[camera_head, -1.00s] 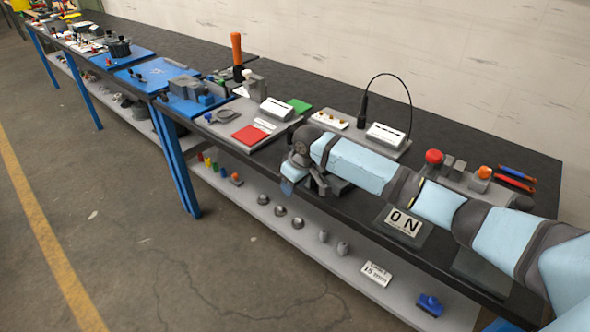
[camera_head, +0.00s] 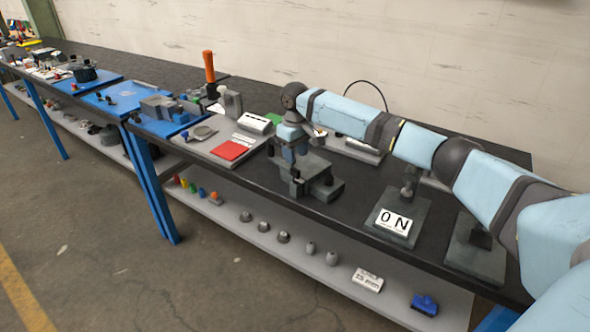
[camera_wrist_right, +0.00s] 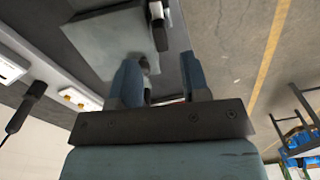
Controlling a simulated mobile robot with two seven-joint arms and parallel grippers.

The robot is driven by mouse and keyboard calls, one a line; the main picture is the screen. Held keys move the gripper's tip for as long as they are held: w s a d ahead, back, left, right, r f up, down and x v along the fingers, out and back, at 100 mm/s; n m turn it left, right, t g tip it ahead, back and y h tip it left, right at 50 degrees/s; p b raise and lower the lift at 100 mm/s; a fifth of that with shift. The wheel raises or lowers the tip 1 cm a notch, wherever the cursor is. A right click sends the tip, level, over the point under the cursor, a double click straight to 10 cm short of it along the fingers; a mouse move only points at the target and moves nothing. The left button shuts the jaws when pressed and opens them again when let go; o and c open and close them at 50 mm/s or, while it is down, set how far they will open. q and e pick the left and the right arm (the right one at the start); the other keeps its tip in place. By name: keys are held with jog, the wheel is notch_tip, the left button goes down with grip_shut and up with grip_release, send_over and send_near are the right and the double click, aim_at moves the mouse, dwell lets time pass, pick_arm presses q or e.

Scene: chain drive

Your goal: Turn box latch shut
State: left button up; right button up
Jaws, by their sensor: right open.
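The dark grey-green box (camera_head: 325,185) stands near the front edge of the black bench, and its flat face also shows in the wrist view (camera_wrist_right: 105,42). My right gripper (camera_head: 292,165) points down at the box's left end, with its two blue fingers apart. In the wrist view the open fingers (camera_wrist_right: 162,82) lie beside the box edge. A small grey knob-like part (camera_wrist_right: 146,66) shows close to one finger; I cannot tell if they touch. A dark and light lever-like part (camera_wrist_right: 158,25), perhaps the latch, sits at the box's edge. My left gripper is out of view.
An "ON" sign plate (camera_head: 394,222) stands right of the box. A grey board with a red square (camera_head: 230,151) lies to the left. A black cable arch rises behind my arm. Bare bench lies between the box and the sign. A lower shelf (camera_head: 325,262) holds small parts.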

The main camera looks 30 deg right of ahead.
aim_at(295, 169)
notch_tip(295, 169, down, 6)
jog(key=shift+r, duration=0.1)
grip_shut()
